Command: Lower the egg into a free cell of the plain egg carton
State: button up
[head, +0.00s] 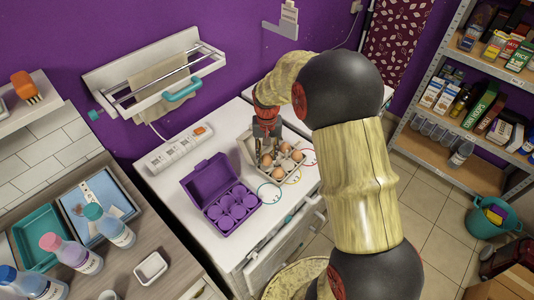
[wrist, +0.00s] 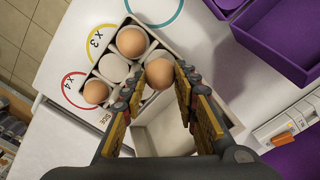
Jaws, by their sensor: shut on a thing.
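My gripper (wrist: 157,80) is shut on a brown egg (wrist: 159,73), which shows between its fingertips over the plain egg carton (wrist: 167,134). Whether the egg touches the carton cannot be told. The carton is pale and open, and two other brown eggs (wrist: 131,42) (wrist: 96,92) sit in its cells in the wrist view. A cell between these two (wrist: 113,67) looks empty. Cells under my fingers are partly hidden. In the head view my gripper (head: 265,150) points down into the carton, with several eggs showing around it.
An open purple carton (head: 220,200) with empty cells stands left of the plain carton on the white counter (head: 172,185). A power strip (head: 180,147) lies behind it. Coloured circles marked X3 and X4 (wrist: 75,84) are on the counter beside the plain carton.

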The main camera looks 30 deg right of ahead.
jog(key=shift+f, duration=0.4)
dwell(0.3)
jog(key=o, duration=1.2)
jog(key=shift+o, duration=0.2)
notch_tip(320, 180, up, 12)
jog(key=s+a+r+n+t, duration=0.1)
jog(key=s+a+r, duration=0.3)
jog(key=s, duration=0.4)
jog(key=s+a+r+n+t, duration=0.2)
jog(key=s+a+r, duration=0.2)
jog(key=s, duration=0.4)
jog(key=s+a+r+n+t, duration=0.2)
jog(key=s+a+r, duration=0.2)
jog(key=s, duration=0.4)
jog(key=shift+s+r+t, duration=0.15)
jog(key=shift+r+t, duration=0.15)
jog(key=shift+r, duration=0.15)
